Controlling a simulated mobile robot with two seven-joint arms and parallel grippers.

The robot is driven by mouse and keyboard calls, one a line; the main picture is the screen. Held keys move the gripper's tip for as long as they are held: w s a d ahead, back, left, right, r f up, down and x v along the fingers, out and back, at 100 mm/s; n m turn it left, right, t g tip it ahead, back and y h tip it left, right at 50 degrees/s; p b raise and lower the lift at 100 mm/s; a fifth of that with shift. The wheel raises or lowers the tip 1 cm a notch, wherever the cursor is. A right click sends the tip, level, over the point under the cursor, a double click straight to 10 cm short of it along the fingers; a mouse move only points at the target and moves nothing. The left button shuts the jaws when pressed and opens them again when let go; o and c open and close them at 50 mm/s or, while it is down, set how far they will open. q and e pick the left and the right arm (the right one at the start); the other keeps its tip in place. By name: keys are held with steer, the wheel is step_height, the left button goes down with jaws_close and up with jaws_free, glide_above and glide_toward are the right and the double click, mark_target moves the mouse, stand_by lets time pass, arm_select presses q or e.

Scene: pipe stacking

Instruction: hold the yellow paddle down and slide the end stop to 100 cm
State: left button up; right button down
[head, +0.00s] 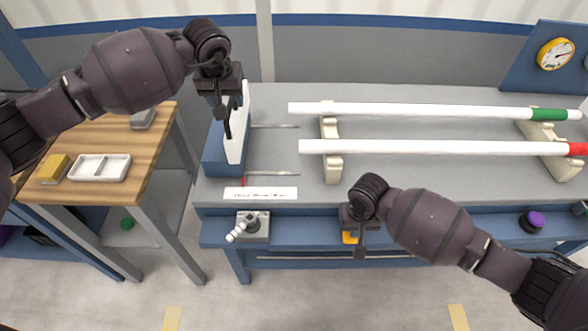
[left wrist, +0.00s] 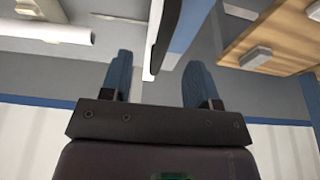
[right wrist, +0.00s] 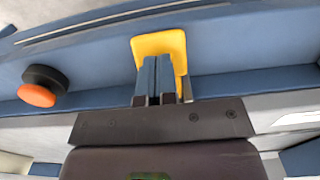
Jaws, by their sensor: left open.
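The end stop is a blue block (head: 214,158) with an upright white plate (head: 242,122), at the left end of the bench. My left gripper (head: 228,122) is over its top. In the left wrist view my left fingers (left wrist: 155,80) are open, with the plate's edge (left wrist: 155,35) between them and a gap on at least the right side. The yellow paddle (head: 349,238) is on the bench front, mostly hidden by my right gripper (head: 361,248). In the right wrist view the right fingers (right wrist: 158,78) are shut together in front of the paddle (right wrist: 160,45); contact is unclear.
White pipes with a green end (head: 420,111) and a red end (head: 430,149) lie on cream supports (head: 331,165). A red pointer (head: 243,181) and printed strip (head: 260,194) sit by the stop. A grey clamp device (head: 252,228) is on the front ledge. A wooden table (head: 130,135) stands left.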

mark_target(229, 106)
arm_select(q)
steer(key=shift+f, duration=0.15)
steer(key=shift+x, duration=2)
jaws_close()
